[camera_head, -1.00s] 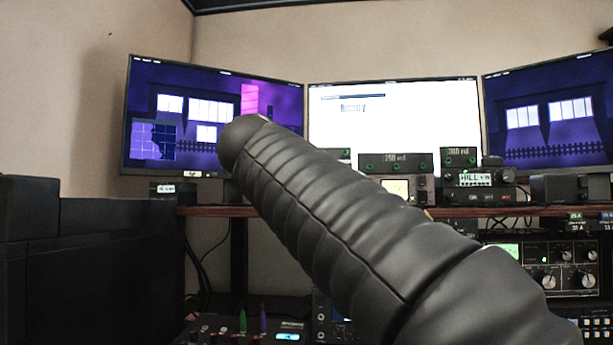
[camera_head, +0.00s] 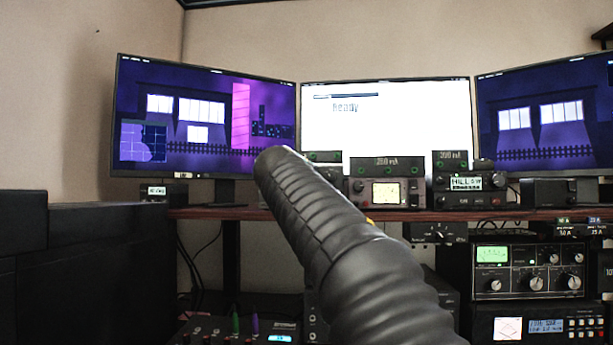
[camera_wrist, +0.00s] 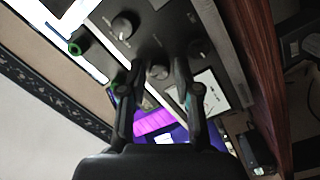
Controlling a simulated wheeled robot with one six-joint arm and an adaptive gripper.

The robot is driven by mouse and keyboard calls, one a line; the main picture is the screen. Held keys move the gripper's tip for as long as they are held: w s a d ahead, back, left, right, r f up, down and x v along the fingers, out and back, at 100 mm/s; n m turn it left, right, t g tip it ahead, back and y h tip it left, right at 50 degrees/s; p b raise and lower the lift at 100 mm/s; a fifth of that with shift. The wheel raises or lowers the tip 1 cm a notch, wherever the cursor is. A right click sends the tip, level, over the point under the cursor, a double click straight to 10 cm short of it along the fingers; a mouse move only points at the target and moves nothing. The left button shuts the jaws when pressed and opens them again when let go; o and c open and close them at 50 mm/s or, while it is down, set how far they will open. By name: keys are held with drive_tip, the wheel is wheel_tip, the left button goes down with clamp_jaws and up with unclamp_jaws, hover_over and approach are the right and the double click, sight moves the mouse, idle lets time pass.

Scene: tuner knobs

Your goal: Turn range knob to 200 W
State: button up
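A dark panel with several round knobs fills the upper middle of the wrist view. One knob (camera_wrist: 160,72) shows between my fingers, a larger knob (camera_wrist: 122,28) sits up and left, and another (camera_wrist: 197,48) lies to the right. A pale meter face (camera_wrist: 207,90) is beside them. Their labels are too small to read, so I cannot tell which is the range knob or its setting. My gripper (camera_wrist: 158,62) is open, with its fingers apart and pointing at the panel. I cannot tell whether they touch it. In the head view my arm hides the gripper.
A wooden shelf (camera_head: 260,213) carries a radio with a lit meter (camera_head: 385,193) and other small units. Monitors (camera_head: 387,110) stand behind. A tuner-like unit with a green meter (camera_head: 492,254) and knobs is below right. A black cabinet (camera_head: 105,260) stands left.

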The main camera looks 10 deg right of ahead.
clamp_jaws()
drive_tip(key=shift+m, duration=0.3)
drive_tip(key=m+b, duration=0.2)
drive_tip(key=m, duration=0.5)
idle(0.4)
idle(0.5)
